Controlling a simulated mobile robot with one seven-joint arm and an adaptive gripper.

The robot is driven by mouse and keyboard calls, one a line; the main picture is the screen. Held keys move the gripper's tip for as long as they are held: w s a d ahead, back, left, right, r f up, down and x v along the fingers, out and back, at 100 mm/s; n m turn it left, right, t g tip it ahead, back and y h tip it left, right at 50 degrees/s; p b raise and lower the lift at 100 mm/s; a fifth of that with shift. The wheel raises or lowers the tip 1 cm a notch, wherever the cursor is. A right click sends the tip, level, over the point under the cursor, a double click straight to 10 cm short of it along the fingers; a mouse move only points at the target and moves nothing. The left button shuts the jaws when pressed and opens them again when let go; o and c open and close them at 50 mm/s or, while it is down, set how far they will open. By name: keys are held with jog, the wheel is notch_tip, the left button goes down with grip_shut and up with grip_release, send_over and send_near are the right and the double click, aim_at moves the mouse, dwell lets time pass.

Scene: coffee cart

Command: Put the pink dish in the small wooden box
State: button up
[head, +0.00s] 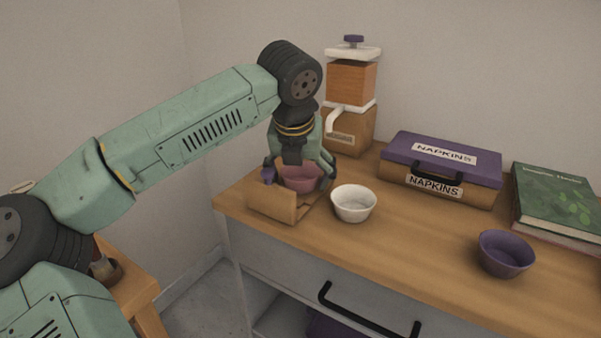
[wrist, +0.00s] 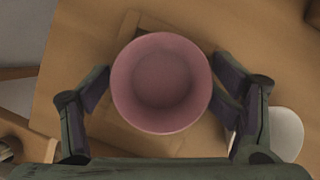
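The pink dish (head: 300,178) is a round bowl, upright between the two fingers of my gripper (head: 298,176). In the wrist view the dish (wrist: 162,82) fills the middle, its inside facing the camera. My gripper (wrist: 161,84) has a finger against each side of its rim. The dish looks larger there than the white bowl, so it seems raised. The small wooden box (head: 272,205) is at the table's left end, below the dish. Its edges (wrist: 118,133) show around the dish in the wrist view; its inside is mostly hidden.
A white bowl (head: 354,204) stands close to the right of the box. A purple bowl (head: 506,254) is farther right. A coffee grinder (head: 350,95), a napkin box (head: 441,169) and a green book (head: 556,200) stand along the back. The front middle of the wooden top is clear.

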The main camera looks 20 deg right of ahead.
jog(key=shift+o, duration=0.6)
jog(key=shift+s+a+f, duration=0.1)
jog(key=shift+f, duration=0.1)
jog(key=shift+r, duration=0.1)
jog(key=shift+r, duration=0.15)
jog(key=v, duration=1.3)
jog(key=shift+w+p, duration=0.3)
jog(key=shift+p, duration=0.05)
jog(key=shift+r, duration=0.1)
